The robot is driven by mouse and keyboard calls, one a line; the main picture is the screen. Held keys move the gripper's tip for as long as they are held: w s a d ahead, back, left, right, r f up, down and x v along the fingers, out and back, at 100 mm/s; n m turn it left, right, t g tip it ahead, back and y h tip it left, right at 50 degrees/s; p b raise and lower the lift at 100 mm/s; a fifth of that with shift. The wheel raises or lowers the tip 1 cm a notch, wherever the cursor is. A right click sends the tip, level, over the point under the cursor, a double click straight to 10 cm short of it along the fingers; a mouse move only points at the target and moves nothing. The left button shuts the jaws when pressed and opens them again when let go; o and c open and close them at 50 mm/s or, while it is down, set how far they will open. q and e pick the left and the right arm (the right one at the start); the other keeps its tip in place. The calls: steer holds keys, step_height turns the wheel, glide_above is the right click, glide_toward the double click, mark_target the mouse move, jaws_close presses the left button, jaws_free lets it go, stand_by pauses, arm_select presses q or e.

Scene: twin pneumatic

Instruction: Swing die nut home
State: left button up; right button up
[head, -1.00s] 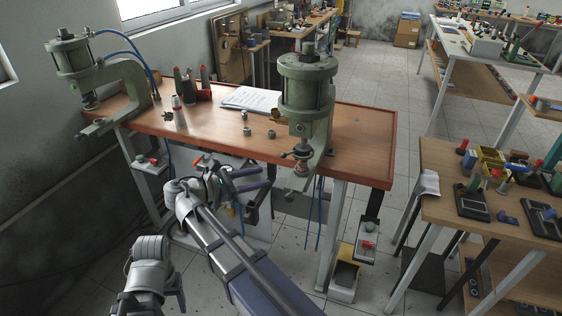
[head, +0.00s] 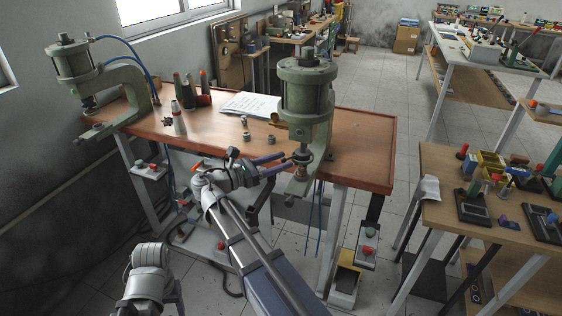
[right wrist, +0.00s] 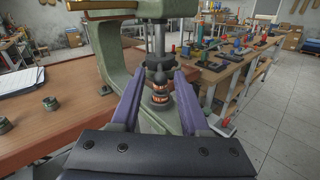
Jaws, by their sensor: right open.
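The near green press (head: 306,92) stands at the table's front edge. Its dark, rounded nut-like part (right wrist: 160,65) sits below the vertical rod, with orange-marked bands (right wrist: 160,98) beneath it. I cannot tell for certain which of these is the die nut. My right gripper (head: 286,163) is open, its purple fingers pointing at the press's lower tooling from the left. In the right wrist view the fingers (right wrist: 160,78) lie on either side of the tooling, and I see no clear contact.
A second green press (head: 75,75) stands at the table's left end. Between them on the wooden table (head: 360,150) are papers (head: 250,104), bottles (head: 184,92) and small metal nuts (head: 246,135). A cluttered bench (head: 440,205) stands to the right.

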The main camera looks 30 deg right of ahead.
steer(key=shift+d, duration=0.3)
steer(key=shift+c, duration=0.3)
jaws_close()
stand_by(1.0)
